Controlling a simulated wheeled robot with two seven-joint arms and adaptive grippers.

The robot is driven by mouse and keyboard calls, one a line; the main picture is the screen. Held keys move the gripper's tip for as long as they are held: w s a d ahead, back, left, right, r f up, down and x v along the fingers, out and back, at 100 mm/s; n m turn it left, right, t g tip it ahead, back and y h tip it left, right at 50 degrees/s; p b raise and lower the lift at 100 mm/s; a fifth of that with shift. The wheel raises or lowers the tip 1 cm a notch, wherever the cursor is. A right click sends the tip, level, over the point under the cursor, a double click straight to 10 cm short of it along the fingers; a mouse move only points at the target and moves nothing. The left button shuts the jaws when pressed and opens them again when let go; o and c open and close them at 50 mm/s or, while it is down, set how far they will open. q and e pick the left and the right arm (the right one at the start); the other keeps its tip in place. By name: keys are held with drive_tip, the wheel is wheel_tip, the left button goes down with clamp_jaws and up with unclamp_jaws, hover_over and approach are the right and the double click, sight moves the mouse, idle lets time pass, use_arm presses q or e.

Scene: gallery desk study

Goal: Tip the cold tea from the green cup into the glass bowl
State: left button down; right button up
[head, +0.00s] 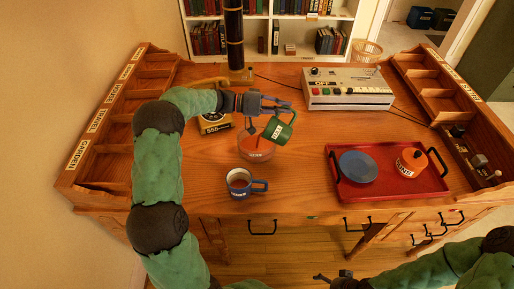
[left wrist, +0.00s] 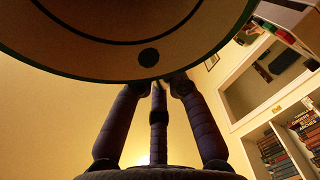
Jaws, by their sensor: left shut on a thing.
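My left gripper (head: 277,106) is shut on the green cup (head: 278,131) and holds it above the desk, tilted towards the left. The cup's lower left edge is over the orange-tinted bowl (head: 257,153), which I take for the glass bowl. A thin reddish-brown streak shows between cup and bowl; I cannot tell for sure that it is tea. A large pale round face with a green edge, likely the cup (left wrist: 150,55), fills the top of the left wrist view. My right gripper (head: 333,277) is low in front of the desk, too small and dark to read.
A blue mug (head: 240,183) stands just in front of the bowl. A red tray (head: 408,189) with a blue plate (head: 358,166) and an orange pot (head: 411,163) lies to the right. A grey button box (head: 347,94) stands behind. A yellow-based item (head: 215,123) is left of the bowl.

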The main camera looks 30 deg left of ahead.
idle(0.4)
use_arm(q)
drive_tip(key=shift+a+f+b, duration=0.15)
drive_tip(key=shift+b, duration=0.45)
drive_tip(key=shift+a+h, duration=0.15)
drive_tip(key=shift+h, duration=0.15)
drive_tip(key=shift+s+a, duration=0.1)
drive_tip(key=shift+r, duration=0.2)
drive_tip(key=shift+a+t, duration=0.1)
drive_tip(key=shift+t, duration=0.2)
drive_tip(key=shift+a+r+h, duration=0.15)
drive_tip(key=shift+a+h, duration=0.05)
drive_tip(key=shift+h, duration=0.2)
drive_tip(key=shift+n, duration=0.3)
